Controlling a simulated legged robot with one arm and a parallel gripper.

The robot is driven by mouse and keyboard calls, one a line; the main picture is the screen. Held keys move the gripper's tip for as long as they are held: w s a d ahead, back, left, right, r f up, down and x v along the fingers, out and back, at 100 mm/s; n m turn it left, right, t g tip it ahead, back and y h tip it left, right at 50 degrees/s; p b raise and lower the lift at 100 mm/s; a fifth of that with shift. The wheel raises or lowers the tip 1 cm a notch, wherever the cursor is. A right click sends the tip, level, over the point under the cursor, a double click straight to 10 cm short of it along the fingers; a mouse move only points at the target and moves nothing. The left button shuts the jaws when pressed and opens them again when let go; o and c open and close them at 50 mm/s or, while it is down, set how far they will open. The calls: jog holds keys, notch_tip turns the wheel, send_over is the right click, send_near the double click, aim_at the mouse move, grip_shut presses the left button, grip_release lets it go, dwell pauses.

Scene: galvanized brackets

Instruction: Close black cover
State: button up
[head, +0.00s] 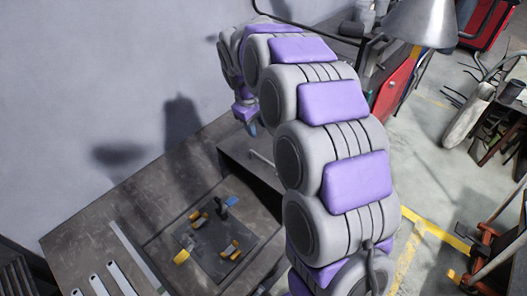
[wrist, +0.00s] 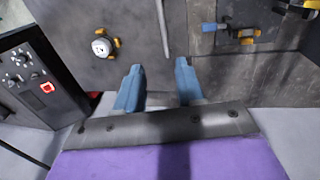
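My gripper (head: 250,126) hangs at the end of my raised, bent arm, above the far right part of the workbench. In the wrist view, its two blue fingers (wrist: 158,70) are spread apart with nothing between them. Beyond the fingers is a dark grey panel (wrist: 70,20) with a round white-faced knob (wrist: 102,46) with yellow tabs and a pale upright rod (wrist: 162,28). I cannot tell for sure whether this panel is the black cover. The fingers look apart from it. In the head view, a dark opening (head: 262,178) shows beside my arm, partly hidden by it.
The workbench (head: 95,225) carries a dark plate (head: 215,262) with yellow clamps, and pale metal strips (head: 120,278). A black control box (wrist: 25,75) with a red switch is left in the wrist view. A wall (head: 90,90) stands behind. A lamp (head: 422,22) stands right.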

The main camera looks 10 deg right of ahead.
send_near(261, 158)
jog(key=f, duration=0.2)
jog(key=d+f, duration=0.1)
jog(key=f, duration=0.1)
jog(key=w+d+f, duration=0.1)
jog(key=f, duration=0.1)
jog(key=shift+f, duration=0.75)
jog(key=shift+a+f, duration=0.1)
jog(key=shift+a, duration=0.45)
jog(key=shift+c, duration=0.2)
jog(key=shift+d, duration=0.4)
jog(key=c, duration=0.6)
jog(key=shift+a, duration=0.1)
grip_shut()
